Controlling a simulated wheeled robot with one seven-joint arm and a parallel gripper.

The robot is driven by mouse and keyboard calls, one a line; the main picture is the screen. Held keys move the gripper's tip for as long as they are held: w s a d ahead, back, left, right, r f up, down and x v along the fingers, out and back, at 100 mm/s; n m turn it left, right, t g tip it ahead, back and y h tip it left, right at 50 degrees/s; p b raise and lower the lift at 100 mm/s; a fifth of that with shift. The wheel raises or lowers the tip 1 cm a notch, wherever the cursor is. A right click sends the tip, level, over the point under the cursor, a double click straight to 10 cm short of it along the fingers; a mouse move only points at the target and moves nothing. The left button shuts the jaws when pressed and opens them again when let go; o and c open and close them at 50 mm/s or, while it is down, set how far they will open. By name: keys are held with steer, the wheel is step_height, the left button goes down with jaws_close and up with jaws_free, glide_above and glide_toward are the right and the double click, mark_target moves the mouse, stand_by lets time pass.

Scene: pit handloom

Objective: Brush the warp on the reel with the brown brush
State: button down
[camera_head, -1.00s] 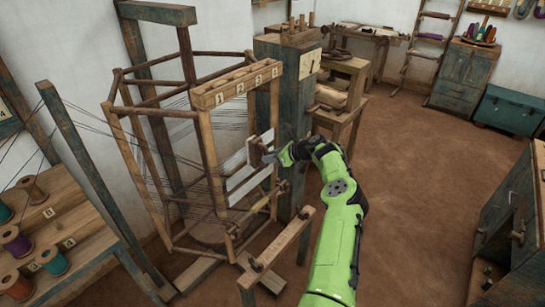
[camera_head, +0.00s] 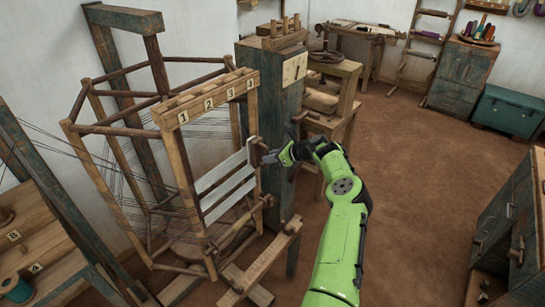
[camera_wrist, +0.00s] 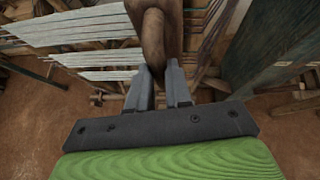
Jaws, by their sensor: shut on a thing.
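My gripper (camera_head: 272,158) is shut on the brown brush (camera_head: 258,150). In the wrist view my gripper's two fingers (camera_wrist: 161,88) close around the brush's rounded wooden handle (camera_wrist: 152,38), with its broader part beyond. The warp reel (camera_head: 180,160) is a many-sided wooden frame. White warp bands (camera_head: 226,187) stretch across its near face below a numbered rail (camera_head: 209,99). The brush is at the right end of the top band; I cannot tell if its bristles touch. In the wrist view the bands (camera_wrist: 75,27) lie left of the brush.
A blue-grey post (camera_head: 270,110) with a pegged top stands just right of and behind the reel. A wooden beam (camera_head: 262,262) lies low in front. A spool shelf (camera_head: 45,245) is at lower left. Brown floor (camera_head: 420,180) is open to the right.

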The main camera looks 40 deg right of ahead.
steer(key=s+d+p, duration=0.1)
steer(key=s+p, duration=0.3)
steer(key=s, duration=0.6)
steer(key=shift+d+p, duration=0.15)
steer(key=shift+p, duration=0.15)
steer(key=shift+r, duration=0.1)
steer(key=w+a+r+n+g+y+b, duration=0.1)
steer(key=w+a+n+y, duration=0.1)
steer(key=a, duration=0.9)
steer(key=w+a+n+g+y+b, duration=0.1)
steer(key=w+a+n+y, duration=0.15)
steer(key=a, duration=0.95)
steer(key=s+a+n+g+y, duration=0.1)
steer(key=s+a, duration=0.2)
steer(key=a, duration=0.6)
steer(key=s+a+r+n+g+b, duration=0.1)
steer(key=s+a, duration=0.3)
steer(key=a, duration=0.5)
steer(key=shift+n+y, duration=0.35)
steer(key=shift+n, duration=0.2)
